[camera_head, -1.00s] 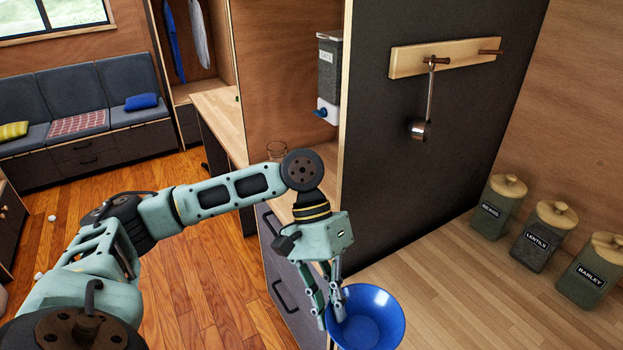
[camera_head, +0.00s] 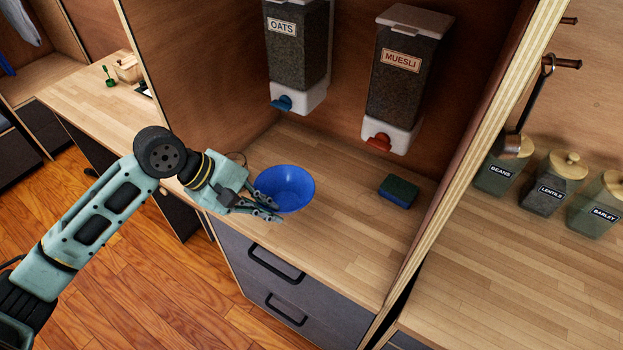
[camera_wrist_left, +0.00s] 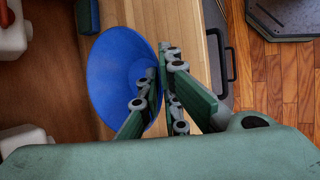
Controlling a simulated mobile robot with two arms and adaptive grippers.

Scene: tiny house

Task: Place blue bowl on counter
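The blue bowl (camera_head: 288,184) shows in the head view at the front left of the wooden counter (camera_head: 330,232) below the dispensers. My left gripper (camera_head: 270,206) comes from the left and is shut on the bowl's near rim. In the left wrist view one finger lies inside the bowl (camera_wrist_left: 112,75) and the other outside, with the rim between them at my left gripper (camera_wrist_left: 158,95). The bowl looks slightly tilted. I cannot tell whether its base touches the counter or is just above it. My right gripper is in neither view.
An oats dispenser (camera_head: 298,45) and a muesli dispenser (camera_head: 402,85) hang above the counter. A green and blue sponge (camera_head: 398,191) lies to the right. A side panel (camera_head: 478,150) divides this counter from one with several jars. The counter's middle is clear.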

